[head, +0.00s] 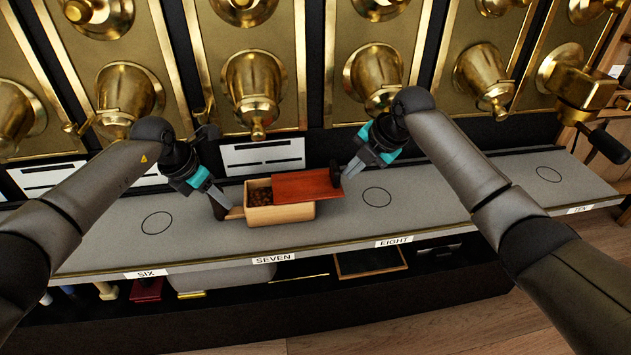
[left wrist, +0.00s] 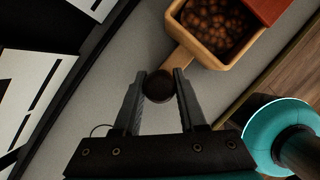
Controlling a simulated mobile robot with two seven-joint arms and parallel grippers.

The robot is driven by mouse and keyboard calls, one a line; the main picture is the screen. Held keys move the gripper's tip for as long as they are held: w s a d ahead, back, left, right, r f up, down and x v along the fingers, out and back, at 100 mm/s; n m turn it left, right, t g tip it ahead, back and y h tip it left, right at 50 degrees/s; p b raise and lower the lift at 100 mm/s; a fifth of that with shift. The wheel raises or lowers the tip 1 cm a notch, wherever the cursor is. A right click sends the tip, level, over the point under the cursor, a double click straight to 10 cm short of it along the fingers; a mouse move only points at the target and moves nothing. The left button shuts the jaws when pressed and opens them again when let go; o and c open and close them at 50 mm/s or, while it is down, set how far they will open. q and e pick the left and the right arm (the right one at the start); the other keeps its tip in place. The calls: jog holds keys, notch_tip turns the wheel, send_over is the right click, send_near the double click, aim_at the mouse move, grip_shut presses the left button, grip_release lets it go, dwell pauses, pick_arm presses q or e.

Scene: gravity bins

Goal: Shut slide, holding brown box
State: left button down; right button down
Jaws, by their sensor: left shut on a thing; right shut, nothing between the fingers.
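The brown box (head: 280,215) is a light wooden box on the grey counter by the SEVEN label. Its reddish-brown slide (head: 305,184) is pulled partly to the right, leaving the left part open with brown round pieces (head: 259,196) showing inside. My left gripper (head: 224,202) is shut on the box's handle at its left end. In the left wrist view the handle's dark round end (left wrist: 159,86) sits between the fingers. My right gripper (head: 349,172) is shut and empty, just right of the slide's black knob (head: 335,173). I cannot tell whether they touch.
Gold dispensers (head: 253,88) line the wall behind the counter (head: 450,190). The counter is clear on both sides of the box, with drawn circles (head: 377,196) on it. A lower shelf (head: 370,262) holds small items.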

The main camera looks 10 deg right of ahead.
notch_tip(320, 180, up, 7)
jog(key=shift+d, duration=0.35)
dwell(0.7)
dwell(0.6)
